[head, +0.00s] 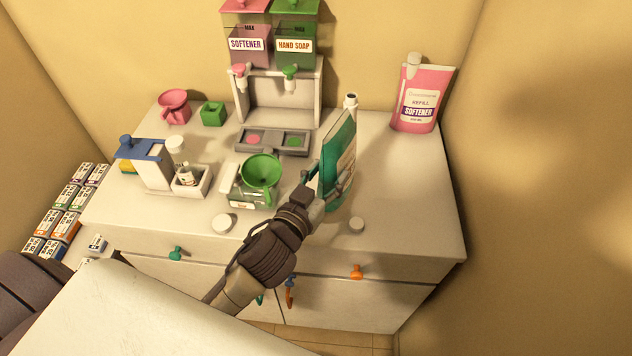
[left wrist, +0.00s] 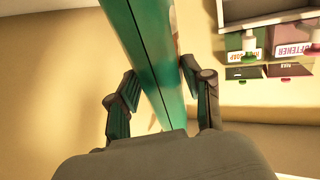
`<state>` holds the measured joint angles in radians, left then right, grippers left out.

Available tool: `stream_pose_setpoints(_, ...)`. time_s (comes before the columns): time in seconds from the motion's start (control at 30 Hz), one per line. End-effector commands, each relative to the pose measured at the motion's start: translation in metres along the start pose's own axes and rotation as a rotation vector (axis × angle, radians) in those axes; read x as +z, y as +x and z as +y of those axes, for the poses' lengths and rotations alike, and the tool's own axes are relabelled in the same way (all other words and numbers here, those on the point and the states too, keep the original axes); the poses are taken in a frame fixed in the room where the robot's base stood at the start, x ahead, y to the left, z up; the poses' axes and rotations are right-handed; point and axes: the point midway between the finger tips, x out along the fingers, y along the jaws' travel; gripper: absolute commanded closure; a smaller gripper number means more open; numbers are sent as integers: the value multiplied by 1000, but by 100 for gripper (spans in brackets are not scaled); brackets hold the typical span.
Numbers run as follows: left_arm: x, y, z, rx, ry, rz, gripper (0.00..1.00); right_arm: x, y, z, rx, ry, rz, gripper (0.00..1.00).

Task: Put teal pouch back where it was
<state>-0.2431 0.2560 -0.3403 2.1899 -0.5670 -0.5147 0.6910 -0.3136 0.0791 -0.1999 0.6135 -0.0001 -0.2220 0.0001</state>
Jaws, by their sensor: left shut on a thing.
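The teal pouch (head: 337,150) is upright above the right half of the white counter, with its pale label facing right. A white uncapped-looking spout (head: 351,101) shows at its top corner. My left gripper (head: 328,190) is shut on the pouch, with its fingers on either side. In the left wrist view the teal pouch (left wrist: 150,60) runs between the two fingers (left wrist: 165,95). Whether the pouch base touches the counter I cannot tell. My right gripper is not in view.
A pink softener pouch (head: 424,97) stands at the counter's back right. The dispenser (head: 270,45) stands at the back, with a drip tray (head: 272,141) before it. The counter's right side (head: 420,190) is clear.

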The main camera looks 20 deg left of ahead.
Motion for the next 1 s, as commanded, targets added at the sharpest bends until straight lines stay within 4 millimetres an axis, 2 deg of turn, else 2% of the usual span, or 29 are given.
stream_pose_setpoints(0.1,11,7,-20,-1,3,-1,92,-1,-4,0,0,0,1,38)
stream_pose_setpoints(0.23,17,11,-29,0,0,1,92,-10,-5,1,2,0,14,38)
stream_pose_setpoints(0.4,38,13,-30,-1,-4,-3,92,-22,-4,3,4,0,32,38)
stream_pose_setpoints(0.53,54,15,-30,-2,-4,-1,92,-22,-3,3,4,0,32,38)
stream_pose_setpoints(0.97,62,16,-30,0,-3,1,92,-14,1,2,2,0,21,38)
stream_pose_setpoints(1.0,61,15,-30,0,-3,1,45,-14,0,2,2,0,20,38)
